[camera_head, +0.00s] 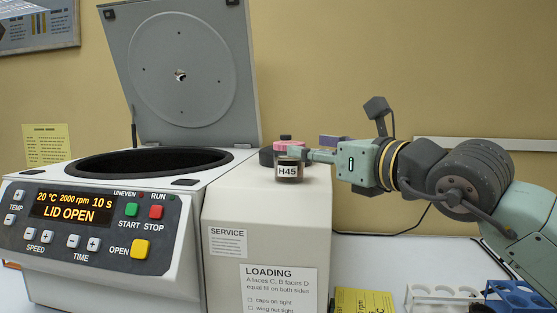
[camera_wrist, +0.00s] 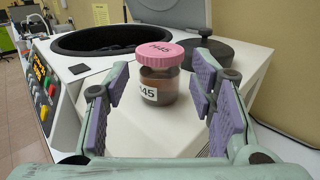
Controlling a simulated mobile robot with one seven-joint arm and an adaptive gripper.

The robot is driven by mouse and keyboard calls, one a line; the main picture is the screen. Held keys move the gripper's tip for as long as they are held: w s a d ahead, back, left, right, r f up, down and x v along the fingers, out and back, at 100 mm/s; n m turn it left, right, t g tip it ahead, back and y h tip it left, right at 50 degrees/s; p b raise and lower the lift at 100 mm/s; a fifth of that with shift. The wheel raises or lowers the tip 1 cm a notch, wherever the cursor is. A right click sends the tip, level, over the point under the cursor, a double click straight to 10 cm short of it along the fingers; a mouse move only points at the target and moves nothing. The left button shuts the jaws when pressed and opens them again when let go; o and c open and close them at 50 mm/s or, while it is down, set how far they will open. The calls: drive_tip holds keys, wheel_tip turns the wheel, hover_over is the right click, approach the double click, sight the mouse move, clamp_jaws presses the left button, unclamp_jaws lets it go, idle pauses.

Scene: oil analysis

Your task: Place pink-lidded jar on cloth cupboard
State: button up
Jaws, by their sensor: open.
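The pink-lidded jar (camera_head: 289,171) stands upright on the cream top of the housing (camera_head: 265,192) beside the centrifuge. It holds brown contents and has a white H45 label; its ribbed pink lid (camera_wrist: 158,55) also reads H45. My gripper (camera_head: 305,154) comes in from the right at about lid height. In the wrist view my gripper (camera_wrist: 163,92) is open, with purple pads on both sides of the jar and visible gaps to each. The jar appears free of the fingers. I cannot identify a cloth cupboard in either view.
The centrifuge (camera_head: 98,184) is at left with its lid (camera_head: 182,75) raised and its display reading LID OPEN. A dark round knobbed object (camera_wrist: 207,55) sits just behind the jar. White (camera_head: 440,295) and blue (camera_head: 513,298) racks and a yellow sheet (camera_head: 362,301) lie at lower right.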

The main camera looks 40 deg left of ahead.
sight(299, 144)
drive_tip(key=p+x, duration=0.1)
drive_tip(key=x, duration=0.3)
drive_tip(key=shift+a+r+p, duration=0.15)
drive_tip(key=shift+a+p, duration=0.1)
drive_tip(key=shift+p, duration=0.1)
drive_tip(key=shift+p+x, duration=1)
drive_tip(key=shift+x, duration=2.1)
drive_tip(key=shift+c, duration=0.2)
clamp_jaws()
